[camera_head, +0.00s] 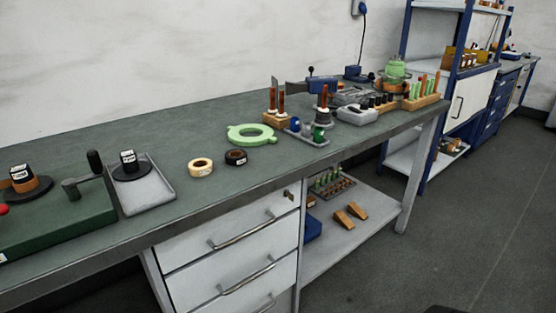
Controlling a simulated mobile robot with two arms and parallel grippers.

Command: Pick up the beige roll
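The beige roll (201,166) lies flat on the green-topped workbench (95,243), near its front edge. It is a small ring of tape with a dark centre. A black roll (236,157) lies just to its right, a small gap apart. Neither of my grippers shows in the head view, and nothing is touching the beige roll.
A grey tray (158,197) with a black spool (129,166) stands left of the rolls, beside a green cranked device (60,222). A light green ring (250,135) lies behind the rolls. Tools and wooden holders crowd the right end. The bench's back middle is clear.

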